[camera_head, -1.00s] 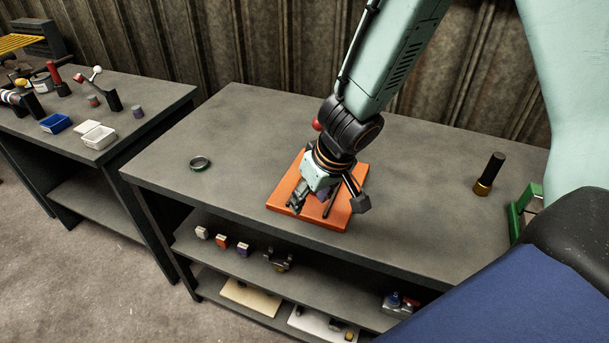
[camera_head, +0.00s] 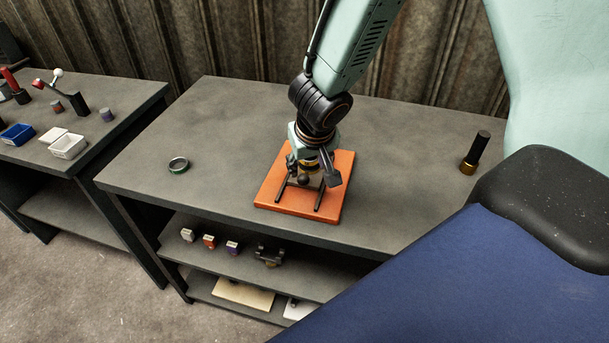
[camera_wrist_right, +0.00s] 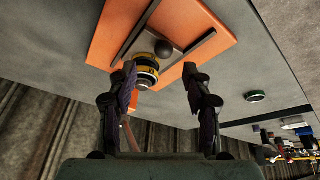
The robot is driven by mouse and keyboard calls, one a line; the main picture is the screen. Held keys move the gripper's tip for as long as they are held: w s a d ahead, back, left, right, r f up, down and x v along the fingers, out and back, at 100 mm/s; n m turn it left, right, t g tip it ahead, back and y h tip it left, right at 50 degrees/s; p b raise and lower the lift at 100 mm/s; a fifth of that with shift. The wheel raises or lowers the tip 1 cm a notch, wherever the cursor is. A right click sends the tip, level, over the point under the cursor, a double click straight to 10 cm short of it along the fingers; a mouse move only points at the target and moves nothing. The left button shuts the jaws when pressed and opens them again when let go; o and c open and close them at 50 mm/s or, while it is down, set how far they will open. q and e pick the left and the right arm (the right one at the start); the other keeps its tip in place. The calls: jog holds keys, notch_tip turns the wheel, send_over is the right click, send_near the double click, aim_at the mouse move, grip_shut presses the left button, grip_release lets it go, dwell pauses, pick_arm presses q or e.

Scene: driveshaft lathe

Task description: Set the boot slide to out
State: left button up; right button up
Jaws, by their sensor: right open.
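The boot slide is an orange board (camera_head: 270,193) on the middle bench, with two dark parallel rails (camera_head: 319,197). A dark round knob (camera_head: 303,179) sits between the rails, with a yellow-and-black round part behind it. In the right wrist view I see the orange board (camera_wrist_right: 105,35), the knob (camera_wrist_right: 164,49) and the yellow-and-black part (camera_wrist_right: 146,72). My right gripper (camera_head: 311,172) is over the board, by the knob. In the wrist view its fingers (camera_wrist_right: 160,80) are apart, with the yellow-and-black part near the gap between their tips. I cannot tell whether they touch it. My left gripper is not in view.
A dark green ring (camera_head: 178,165) lies left on the bench, and a black cylinder with a brass base (camera_head: 475,152) stands right. Small parts sit on the shelf below. A second bench at left holds a blue bin (camera_head: 17,134) and a white bin (camera_head: 68,146).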

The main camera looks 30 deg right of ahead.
aim_at(304, 177)
jog(key=x, duration=0.6)
jog(key=shift+w+a+f+b, duration=0.15)
jog(key=shift+w+f+b, duration=0.15)
jog(key=shift+f, duration=0.2)
jog(key=shift+s+a, duration=0.1)
jog(key=shift+a, duration=0.05)
jog(key=shift+c, duration=0.5)
jog(key=c, duration=0.5)
grip_shut()
